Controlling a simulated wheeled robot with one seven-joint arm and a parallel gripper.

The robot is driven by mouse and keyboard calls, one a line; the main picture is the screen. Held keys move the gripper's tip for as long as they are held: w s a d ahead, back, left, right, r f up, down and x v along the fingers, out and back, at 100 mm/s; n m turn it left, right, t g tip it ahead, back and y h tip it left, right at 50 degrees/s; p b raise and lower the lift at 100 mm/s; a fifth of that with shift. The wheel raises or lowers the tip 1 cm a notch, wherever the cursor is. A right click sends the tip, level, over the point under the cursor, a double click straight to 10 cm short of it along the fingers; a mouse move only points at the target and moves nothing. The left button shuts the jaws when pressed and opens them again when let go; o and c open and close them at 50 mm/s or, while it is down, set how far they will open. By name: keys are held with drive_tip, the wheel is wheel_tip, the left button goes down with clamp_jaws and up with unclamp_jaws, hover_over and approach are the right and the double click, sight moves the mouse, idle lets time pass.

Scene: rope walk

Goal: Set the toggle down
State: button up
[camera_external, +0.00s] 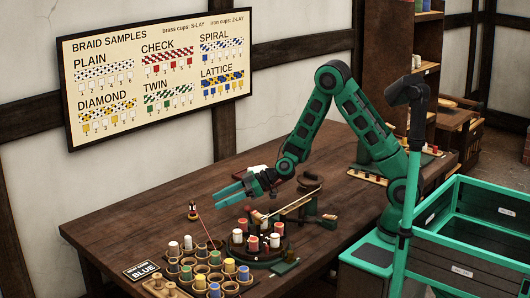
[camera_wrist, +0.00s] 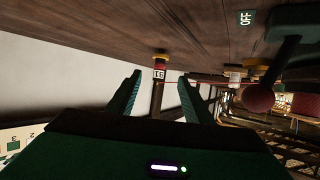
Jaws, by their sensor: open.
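My gripper (camera_external: 224,193) is open and empty above the table, its fingers pointing left. In the wrist view its two fingers (camera_wrist: 160,78) stand apart. A small banded piece (camera_wrist: 160,68) with a yellow end, a red band and a white number label shows between the fingers but beyond their tips. It looks like the small upright piece (camera_external: 193,211) on the table, left of my gripper, with a red cord running from it. A lever with a red ball (camera_wrist: 258,97) shows at right in the wrist view, near a green OFF plate (camera_wrist: 246,18). Which piece is the toggle is unclear.
A round stand (camera_external: 262,257) with red and white bobbins is below my gripper. A rack of coloured spools (camera_external: 215,280) and a BLUE card (camera_external: 142,270) are at the front. The table's left part is clear. A green-framed bin (camera_external: 460,270) is at right.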

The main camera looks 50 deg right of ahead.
drive_tip(key=s+d+r+m+g+h, duration=0.1)
drive_tip(key=s+d+r+m+h, duration=0.15)
drive_tip(key=d, duration=0.75)
drive_tip(key=s+d+r+m+g+h, duration=0.1)
drive_tip(key=s+d+h, duration=0.25)
drive_tip(key=d, duration=0.75)
drive_tip(key=s+d+r+m+h, duration=0.1)
drive_tip(key=s+d+m+h, duration=0.15)
drive_tip(key=d, duration=0.75)
drive_tip(key=s+d+r+m+g+h, duration=0.25)
drive_tip(key=s+d+m, duration=0.25)
drive_tip(key=s+d, duration=0.7)
drive_tip(key=s+d+r+m+g, duration=0.1)
drive_tip(key=s+d+m, duration=0.1)
drive_tip(key=s, duration=0.7)
drive_tip(key=s+d+r+m+g, duration=0.1)
drive_tip(key=s+m, duration=0.3)
drive_tip(key=s, duration=0.5)
drive_tip(key=shift+d+r+g, duration=0.3)
drive_tip(key=shift+d+g, duration=0.35)
drive_tip(key=shift+g, duration=0.1)
drive_tip(key=shift+w, duration=0.1)
